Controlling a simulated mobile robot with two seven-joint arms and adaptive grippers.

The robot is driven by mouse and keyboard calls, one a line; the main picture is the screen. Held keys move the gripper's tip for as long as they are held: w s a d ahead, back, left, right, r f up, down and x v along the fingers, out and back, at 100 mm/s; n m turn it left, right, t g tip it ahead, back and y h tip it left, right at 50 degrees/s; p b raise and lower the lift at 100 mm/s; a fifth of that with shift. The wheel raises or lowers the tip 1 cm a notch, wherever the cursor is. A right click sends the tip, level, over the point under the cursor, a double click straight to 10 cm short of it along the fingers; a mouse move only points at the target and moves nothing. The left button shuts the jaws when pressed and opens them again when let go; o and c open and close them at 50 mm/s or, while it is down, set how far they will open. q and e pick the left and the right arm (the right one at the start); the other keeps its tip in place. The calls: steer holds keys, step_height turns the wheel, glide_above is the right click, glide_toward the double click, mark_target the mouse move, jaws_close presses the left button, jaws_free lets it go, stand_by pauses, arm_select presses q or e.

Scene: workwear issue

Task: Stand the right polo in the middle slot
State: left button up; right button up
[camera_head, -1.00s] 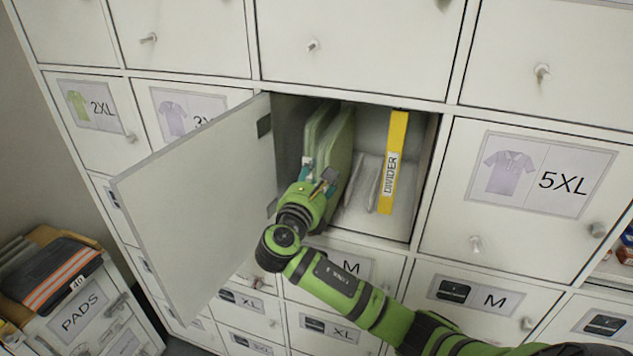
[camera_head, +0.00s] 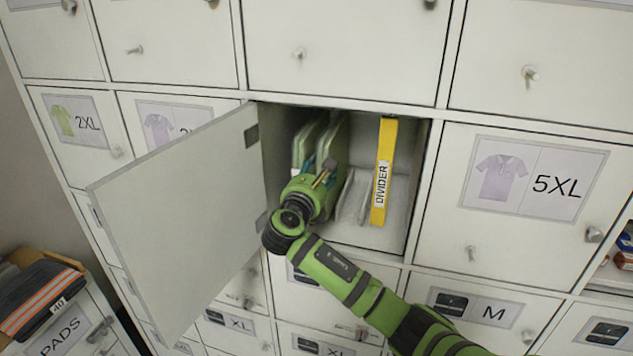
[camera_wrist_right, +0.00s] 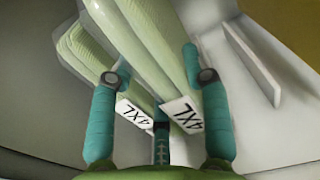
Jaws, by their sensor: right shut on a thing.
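Two folded pale green polos stand on edge at the left inside the open locker. The left polo (camera_head: 302,146) and the right polo (camera_head: 331,135) are close together. In the right wrist view, the left polo (camera_wrist_right: 85,50) and right polo (camera_wrist_right: 150,30) each show a 4XL tag. My right gripper (camera_head: 326,178) is at the front edge of the right polo; its teal fingers (camera_wrist_right: 158,65) are shut on that polo from both sides. The gripper hides the polos' lower front in the head view. My left gripper is not in view.
Low white fins (camera_head: 344,194) stand on the locker floor right of the polos; one shows in the wrist view (camera_wrist_right: 252,62). A yellow divider (camera_head: 383,170) stands further right. The open locker door (camera_head: 180,220) swings out at left. Space between fins and divider looks empty.

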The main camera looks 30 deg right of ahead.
steer(key=x, duration=0.1)
steer(key=b+x, duration=0.1)
steer(key=shift+w+d+f, duration=0.15)
steer(key=shift+d+f, duration=0.1)
steer(key=shift+f, duration=0.05)
stand_by(0.4)
steer(key=o, duration=1.4)
steer(key=shift+c, duration=0.2)
steer(key=shift+a+f, duration=0.1)
